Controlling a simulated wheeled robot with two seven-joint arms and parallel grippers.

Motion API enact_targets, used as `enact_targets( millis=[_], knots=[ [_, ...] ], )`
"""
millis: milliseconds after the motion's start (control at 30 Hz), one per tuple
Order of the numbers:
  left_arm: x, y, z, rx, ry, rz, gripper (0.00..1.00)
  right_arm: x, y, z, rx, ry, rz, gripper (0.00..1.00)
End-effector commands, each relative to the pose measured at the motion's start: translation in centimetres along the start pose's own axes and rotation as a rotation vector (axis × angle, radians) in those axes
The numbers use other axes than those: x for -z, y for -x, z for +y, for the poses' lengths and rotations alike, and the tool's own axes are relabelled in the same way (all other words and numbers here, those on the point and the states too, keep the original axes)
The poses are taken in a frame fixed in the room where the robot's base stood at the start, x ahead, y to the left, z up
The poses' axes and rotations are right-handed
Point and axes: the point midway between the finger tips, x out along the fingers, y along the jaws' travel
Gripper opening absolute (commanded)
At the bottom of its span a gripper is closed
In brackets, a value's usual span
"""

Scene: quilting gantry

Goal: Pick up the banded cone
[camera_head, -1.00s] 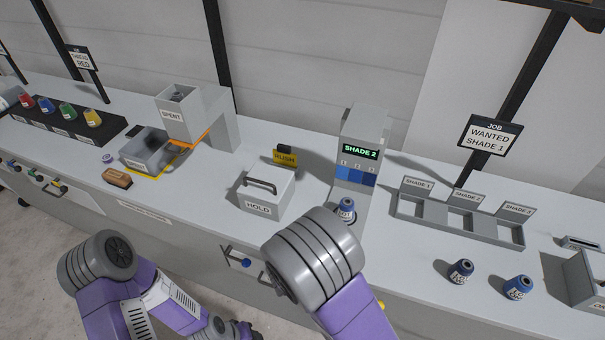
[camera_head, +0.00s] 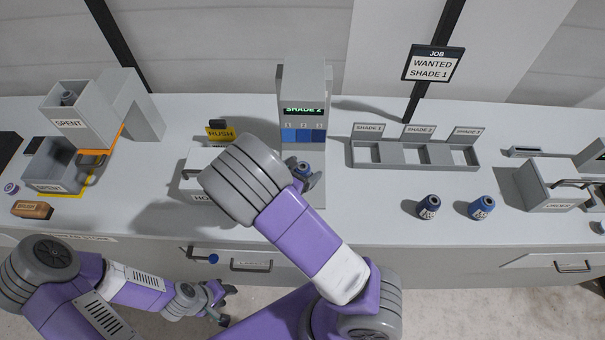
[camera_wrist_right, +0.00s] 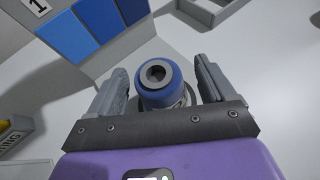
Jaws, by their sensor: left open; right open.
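A blue cone (camera_head: 304,170) with a dark hole in its top stands in front of the grey shade reader (camera_head: 304,90). In the right wrist view this cone (camera_wrist_right: 162,82) is upright between the two open fingers of my right gripper (camera_wrist_right: 160,90), with a gap on each side. In the head view my right gripper (camera_head: 306,182) is at this cone, partly hidden by its arm. Two more blue cones, a darker one (camera_head: 428,207) and a brighter one (camera_head: 481,208), stand on the counter to the right. My left gripper (camera_head: 226,304) is open and empty, low in front of the counter.
A grey HOLD box (camera_head: 196,160) and a yellow RUSH sign (camera_head: 221,134) stand left of the reader. A three-slot shade rack (camera_head: 412,162) lies to the right, under a JOB sign reading WANTED SHADE 1 (camera_head: 433,65). The reader displays SHADE 2.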

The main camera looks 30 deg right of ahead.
Motion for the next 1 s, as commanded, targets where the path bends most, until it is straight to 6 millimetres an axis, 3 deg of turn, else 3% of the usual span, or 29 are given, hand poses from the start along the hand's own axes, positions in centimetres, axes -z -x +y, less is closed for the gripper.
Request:
enact_targets(
  millis=[233, 600, 667, 867, 1000],
  knots=[
    [0.0, 0.0, 0.0, 0.0, 0.0, 0.0, 0.43, 0.0, -0.1, 0.0, -0.001, 0.0, 0.001, 0.8],
    [0.0, 0.0, 0.0, 0.0, 0.0, 0.0, 0.43, 0.0, -0.1, 0.0, -0.001, -0.001, 0.001, 0.23],
    [0.0, 0.0, 0.0, 0.0, 0.0, 0.0, 0.43, 0.0, -0.1, 0.0, -0.001, -0.001, 0.0, 0.18],
    [0.0, 0.1, 0.1, 0.0, 0.0, 0.0, 0.43, -0.3, 0.1, 0.0, -0.001, -0.002, 0.001, 0.18],
    [0.0, 0.7, 0.3, 0.0, 0.0, 0.0, 0.43, -2.0, 0.9, 0.0, -0.002, -0.006, 0.003, 0.18]
  ],
)
